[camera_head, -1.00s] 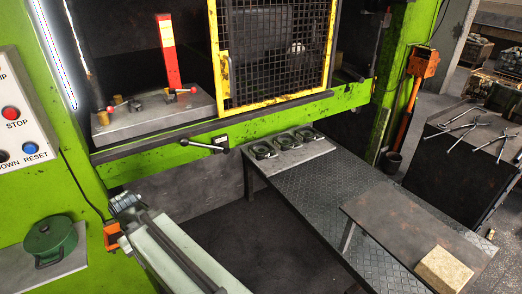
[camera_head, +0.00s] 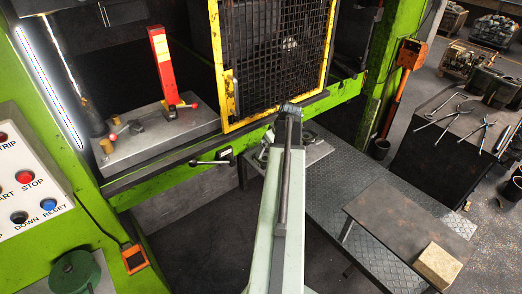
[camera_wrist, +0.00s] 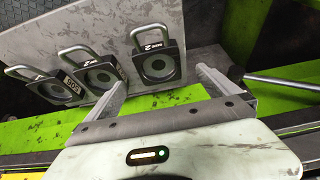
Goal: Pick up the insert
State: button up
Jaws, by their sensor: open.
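Three dark square inserts with grey loop handles lie in a row on a pale plate. In the wrist view they are a right insert (camera_wrist: 160,68), a middle insert (camera_wrist: 101,76) and a left insert (camera_wrist: 57,92). The right one shows a "2" on its label. My gripper (camera_wrist: 163,78) is open and empty, its two fingers apart on either side of the right insert in the picture. Whether the tips are level with it or above it, I cannot tell. In the head view my arm hides most of the inserts; part of one (camera_head: 309,137) shows beside it.
A lever with a black knob (camera_head: 222,155) juts out to the left. A tan block (camera_head: 438,265) lies front right.

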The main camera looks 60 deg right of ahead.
aim_at(265, 158)
jog(key=shift+s+d+f+b, duration=0.1)
jog(key=shift+d+f+b, duration=0.15)
jog(key=shift+b, duration=0.1)
jog(key=b+x, duration=0.7)
jog(key=shift+f, duration=0.2)
jog(key=shift+r, duration=0.15)
jog(key=shift+c, duration=0.3)
jog(key=shift+w, duration=0.25)
jog(key=c, duration=1.9)
jog(key=shift+c, duration=0.2)
jog(key=shift+r+p, duration=0.1)
jog(key=shift+p, duration=0.2)
